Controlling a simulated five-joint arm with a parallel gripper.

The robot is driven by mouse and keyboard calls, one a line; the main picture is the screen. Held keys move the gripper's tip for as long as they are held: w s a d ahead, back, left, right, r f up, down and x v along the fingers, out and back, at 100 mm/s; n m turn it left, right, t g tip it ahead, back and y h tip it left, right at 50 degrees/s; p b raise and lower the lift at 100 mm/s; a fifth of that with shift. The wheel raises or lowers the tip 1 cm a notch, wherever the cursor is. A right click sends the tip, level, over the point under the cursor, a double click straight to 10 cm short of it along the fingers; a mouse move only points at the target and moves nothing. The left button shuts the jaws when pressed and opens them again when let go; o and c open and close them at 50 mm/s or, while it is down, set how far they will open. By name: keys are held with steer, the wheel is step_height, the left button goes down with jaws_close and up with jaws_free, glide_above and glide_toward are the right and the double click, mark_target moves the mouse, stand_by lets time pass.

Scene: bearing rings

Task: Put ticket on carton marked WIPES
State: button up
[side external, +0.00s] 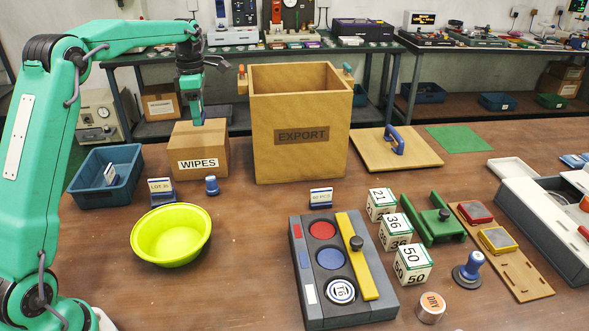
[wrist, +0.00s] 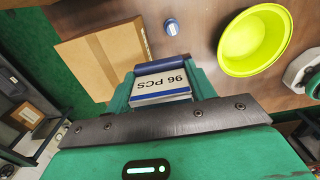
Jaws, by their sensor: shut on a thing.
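The carton marked WIPES (side external: 213,144) is a closed brown box left of the tall EXPORT box; it also shows in the wrist view (wrist: 90,60). My gripper (side external: 197,112) is above the carton, pointing down. In the wrist view my gripper (wrist: 163,88) is shut on a ticket reading 96 PCS (wrist: 160,83), white with a blue edge, held between the green fingers. The carton lies behind and left of the ticket there. In the side view the ticket is not clearly visible, and I cannot tell whether it touches the carton top.
A LOT ticket (side external: 161,186) and blue peg (side external: 211,186) stand before the carton, with a yellow-green bowl (side external: 171,236) nearer. A blue bin (side external: 91,188) is left. The tall EXPORT box (side external: 300,155) stands close right. Another PCS ticket (side external: 321,198) stands mid-table.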

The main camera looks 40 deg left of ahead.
glide_above(186, 143)
step_height(186, 143, down, 6)
steer(key=shift+w+a+r, duration=0.1)
steer(key=shift+r, duration=0.15)
steer(key=shift+f, duration=0.1)
steer(key=shift+f, duration=1.95)
steer(key=shift+f, duration=0.1)
steer(key=o, duration=1)
